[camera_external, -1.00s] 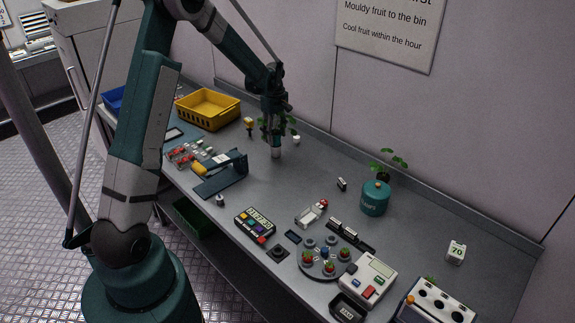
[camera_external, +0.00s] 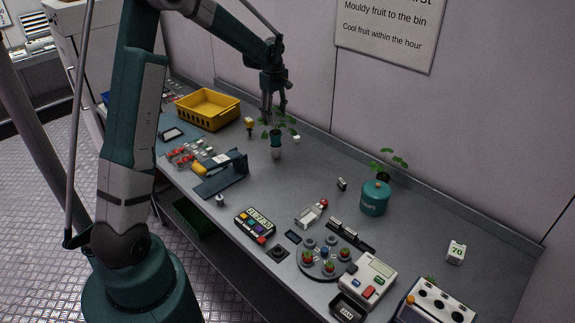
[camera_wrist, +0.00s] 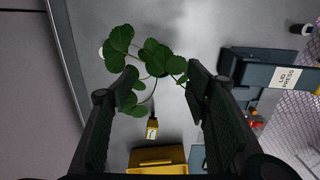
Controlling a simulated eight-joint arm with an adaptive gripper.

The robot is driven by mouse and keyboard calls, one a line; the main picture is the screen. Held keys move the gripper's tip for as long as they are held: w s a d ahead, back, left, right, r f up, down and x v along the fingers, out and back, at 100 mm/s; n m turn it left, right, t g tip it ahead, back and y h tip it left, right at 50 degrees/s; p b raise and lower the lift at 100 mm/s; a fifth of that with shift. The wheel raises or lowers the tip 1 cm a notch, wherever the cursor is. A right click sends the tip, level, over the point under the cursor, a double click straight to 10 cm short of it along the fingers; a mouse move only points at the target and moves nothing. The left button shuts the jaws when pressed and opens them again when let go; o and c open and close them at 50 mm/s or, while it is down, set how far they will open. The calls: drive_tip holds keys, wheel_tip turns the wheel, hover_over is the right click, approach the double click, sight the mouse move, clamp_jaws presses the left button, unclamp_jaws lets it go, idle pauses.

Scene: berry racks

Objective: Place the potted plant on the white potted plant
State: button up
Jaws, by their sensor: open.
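A leafy green plant (camera_external: 279,121) stands in a dark teal pot (camera_external: 276,140) near the middle of the bench. My gripper (camera_external: 273,111) is just above and among the leaves, open. A second leafy plant (camera_external: 388,160) in a dark pot stands farther right, behind a teal canister (camera_external: 375,198).
A yellow crate (camera_external: 208,109) stands at the back left, with a small yellow-topped item (camera_external: 249,123) between it and the plant. A dark-blue lid press (camera_external: 222,178) stands left of the plant. A small white item (camera_external: 296,139) lies close right.

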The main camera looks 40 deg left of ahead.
drive_tip(key=shift+r, duration=1.05)
drive_tip(key=s+d+r+m+t, duration=0.3)
drive_tip(key=s+d+r+m, duration=0.5)
drive_tip(key=s+d+r, duration=0.9)
drive_tip(key=s+d+f+m+t, duration=0.2)
drive_tip(key=s+d+m, duration=0.3)
drive_tip(key=s, duration=0.5)
drive_tip(key=s+d+f+m+t, duration=0.1)
drive_tip(key=s+d+m+t, duration=0.1)
drive_tip(key=s+d+m, duration=0.3)
drive_tip(key=s+d, duration=0.3)
drive_tip(key=s, duration=0.2)
drive_tip(key=shift+s+f, duration=0.35)
